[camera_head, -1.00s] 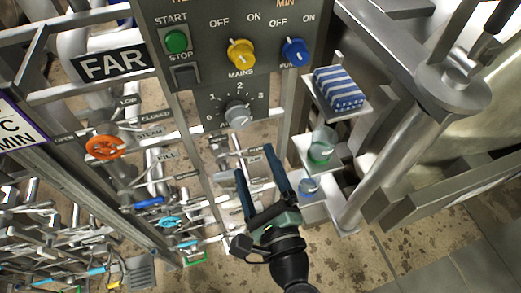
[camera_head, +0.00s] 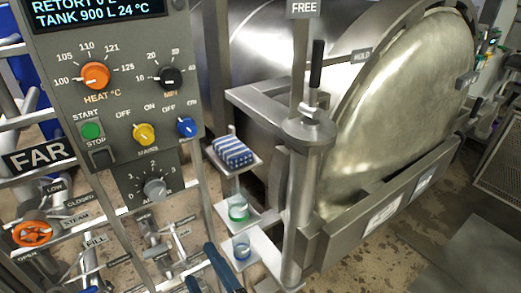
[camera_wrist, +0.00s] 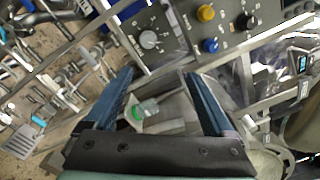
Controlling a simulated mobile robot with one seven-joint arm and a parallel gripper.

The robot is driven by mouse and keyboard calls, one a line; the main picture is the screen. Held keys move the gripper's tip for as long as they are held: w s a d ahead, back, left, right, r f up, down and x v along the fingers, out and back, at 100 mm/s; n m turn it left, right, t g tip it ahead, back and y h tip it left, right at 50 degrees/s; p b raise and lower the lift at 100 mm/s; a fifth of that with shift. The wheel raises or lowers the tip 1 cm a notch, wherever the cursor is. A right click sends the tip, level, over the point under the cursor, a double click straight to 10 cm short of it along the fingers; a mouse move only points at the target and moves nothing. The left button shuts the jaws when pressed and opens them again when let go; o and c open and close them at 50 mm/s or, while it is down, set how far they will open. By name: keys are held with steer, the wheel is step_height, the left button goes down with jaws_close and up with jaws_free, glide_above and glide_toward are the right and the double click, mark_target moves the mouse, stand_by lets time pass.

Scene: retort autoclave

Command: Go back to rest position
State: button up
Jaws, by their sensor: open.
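My gripper (camera_wrist: 160,100) is open, its two blue fingers spread wide with nothing held between them. In the head view only its fingertips (camera_head: 208,277) show at the bottom edge, below the control panel (camera_head: 117,115). In the wrist view a small shelf with a green-based clear container (camera_wrist: 143,112) shows beyond the fingers, apart from them. The rest of my arm is out of the head view.
The panel carries an orange heat knob (camera_head: 95,76), a yellow knob (camera_head: 144,134) and a blue knob (camera_head: 186,127). Small shelves hold a striped cloth (camera_head: 233,152) and clear containers. A large round retort door (camera_head: 400,110) stands right; pipes and an orange valve wheel (camera_head: 32,234) stand left.

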steer(key=w+d+r+n+t+h, duration=0.1)
steer(key=w+r+n, duration=0.1)
steer(key=r+n, duration=0.35)
steer(key=w+r+n+t, duration=0.2)
steer(key=w+r, duration=0.1)
steer(key=r, duration=0.5)
steer(key=w+d+r+n+t+h, duration=0.1)
steer(key=w+r+n, duration=0.1)
steer(key=r+n, duration=0.35)
steer(key=s+d+r+n+t+h, duration=0.1)
steer(key=s+d+r+t+h, duration=0.1)
steer(key=r, duration=0.7)
steer(key=s+d+r+n+t+h, duration=0.2)
steer(key=s+r+t+h, duration=0.1)
steer(key=r, duration=0.5)
steer(key=s+d+r+n+t+h, duration=0.2)
steer(key=s+r+t+h, duration=0.1)
steer(key=r, duration=0.6)
steer(key=shift+s+d+r, duration=0.35)
steer(key=shift+s, duration=0.5)
steer(key=shift+f, duration=0.15)
